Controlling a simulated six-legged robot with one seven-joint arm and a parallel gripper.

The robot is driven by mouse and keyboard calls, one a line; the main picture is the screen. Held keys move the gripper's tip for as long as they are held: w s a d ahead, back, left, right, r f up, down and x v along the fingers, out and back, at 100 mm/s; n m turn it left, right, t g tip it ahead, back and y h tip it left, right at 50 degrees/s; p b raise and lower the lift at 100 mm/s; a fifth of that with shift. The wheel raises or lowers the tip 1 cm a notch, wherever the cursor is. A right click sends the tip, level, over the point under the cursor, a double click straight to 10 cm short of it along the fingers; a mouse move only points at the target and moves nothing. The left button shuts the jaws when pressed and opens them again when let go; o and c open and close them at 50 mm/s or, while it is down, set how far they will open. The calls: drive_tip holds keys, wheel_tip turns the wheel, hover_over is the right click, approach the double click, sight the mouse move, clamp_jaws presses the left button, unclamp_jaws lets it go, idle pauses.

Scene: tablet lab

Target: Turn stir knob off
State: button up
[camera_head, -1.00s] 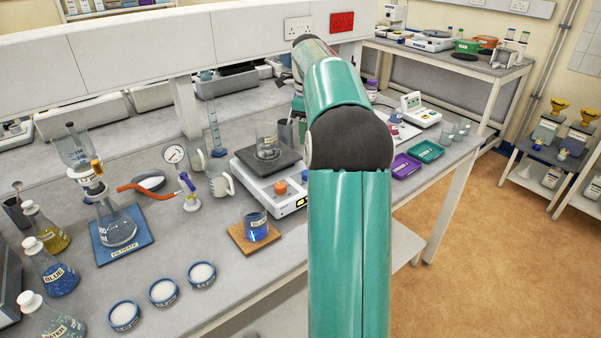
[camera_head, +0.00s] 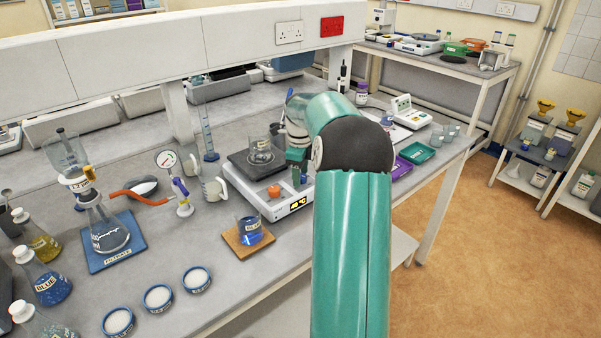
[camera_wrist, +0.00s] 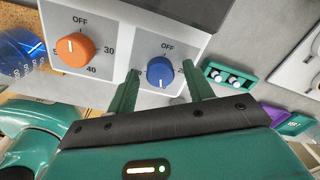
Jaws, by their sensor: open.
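The stirring hotplate (camera_head: 272,203) stands on the bench with a dark top plate and a white front. In the wrist view its panel (camera_wrist: 110,45) carries an orange knob (camera_wrist: 75,50) at left and a blue knob (camera_wrist: 160,72) at right, each with OFF above it. The blue knob's white mark is small, and I cannot tell its exact setting. My gripper (camera_wrist: 162,76) is open, with one finger on each side of the blue knob; contact is unclear. In the head view my gripper (camera_head: 298,170) is at the hotplate's right front, hiding the blue knob.
A glass beaker (camera_head: 261,150) stands on the hotplate. A blue-liquid beaker (camera_head: 250,230) on a wooden coaster is in front. Green (camera_head: 417,153) and purple trays lie right of my arm.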

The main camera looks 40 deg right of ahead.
drive_tip(key=c, duration=1)
